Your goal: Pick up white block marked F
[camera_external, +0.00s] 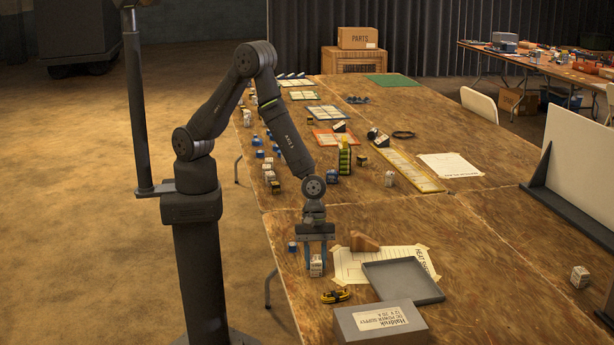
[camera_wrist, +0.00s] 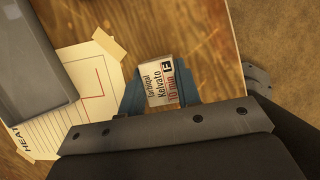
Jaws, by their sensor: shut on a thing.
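The white block marked F (camera_wrist: 159,82) sits between the two blue fingers of my gripper (camera_wrist: 160,92) in the wrist view. Its printed face shows black text, a red line and a dark square with a white F. In the external view the block (camera_external: 316,266) is low between the fingertips of my gripper (camera_external: 316,262), near the left edge of the table. My gripper is shut on the block. I cannot tell whether the block touches the table or is slightly above it.
A taped paper sheet (camera_external: 348,267) and a grey tray (camera_external: 402,281) lie right of my gripper. A grey power supply box (camera_external: 379,322) and a yellow-black item (camera_external: 335,296) are in front. A small blue item (camera_external: 292,247) is close on the left. Another white block (camera_external: 580,277) stands far right.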

